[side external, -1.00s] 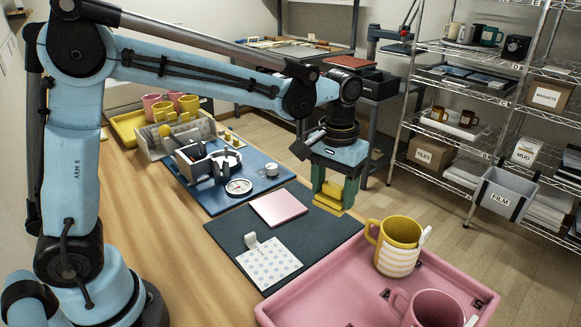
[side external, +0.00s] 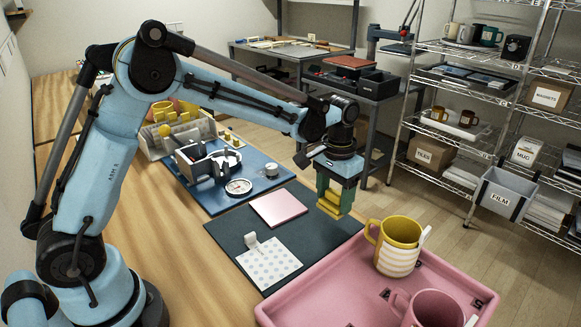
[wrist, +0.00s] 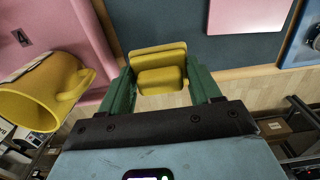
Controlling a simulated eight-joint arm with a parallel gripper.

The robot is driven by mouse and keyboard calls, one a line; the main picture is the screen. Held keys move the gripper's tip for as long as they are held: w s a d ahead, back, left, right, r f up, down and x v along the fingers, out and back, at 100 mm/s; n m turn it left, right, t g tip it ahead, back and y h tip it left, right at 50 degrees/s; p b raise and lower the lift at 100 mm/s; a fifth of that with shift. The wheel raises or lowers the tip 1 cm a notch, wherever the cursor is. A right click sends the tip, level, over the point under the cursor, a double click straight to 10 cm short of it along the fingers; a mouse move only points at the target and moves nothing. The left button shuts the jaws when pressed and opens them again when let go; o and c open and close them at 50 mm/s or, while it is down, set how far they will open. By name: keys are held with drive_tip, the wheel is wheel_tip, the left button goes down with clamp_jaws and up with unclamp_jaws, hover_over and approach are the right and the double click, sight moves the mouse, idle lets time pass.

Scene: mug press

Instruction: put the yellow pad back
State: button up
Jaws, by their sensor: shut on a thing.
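The yellow pad (wrist: 160,72) is between the green fingers of my gripper (wrist: 162,88) in the wrist view. It looks like a thick block with a wider plate at its far edge. In the side view, my gripper (side external: 335,202) is shut on the yellow pad (side external: 332,206), pointing down by the right edge of the dark mat (side external: 222,230). I cannot tell its exact height. A cream rack (side external: 152,142) with several yellow pieces stands farther back at the left.
A pink tray (side external: 335,285) with a yellow striped mug (side external: 398,245) and a pink mug (side external: 436,308) is near. A pink square (side external: 278,208) and a dotted sheet (side external: 270,265) lie on the mat. Behind is a press (side external: 208,160) on a blue mat (side external: 215,203).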

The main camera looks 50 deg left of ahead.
sight(332, 209)
drive_tip(key=shift+a+f, duration=0.1)
drive_tip(key=shift+f, duration=1.95)
drive_tip(key=shift+f, duration=0.1)
drive_tip(key=o, duration=1.1)
wheel_tip(332, 209, up, 12)
drive_tip(key=shift+r, duration=0.1)
drive_tip(key=s+a+t, duration=0.2)
drive_tip(key=s+t, duration=0.1)
drive_tip(key=s, duration=0.5)
drive_tip(key=s+a+t, duration=0.2)
drive_tip(key=s+t, duration=0.2)
drive_tip(key=s, duration=0.5)
drive_tip(key=shift+s, duration=0.25)
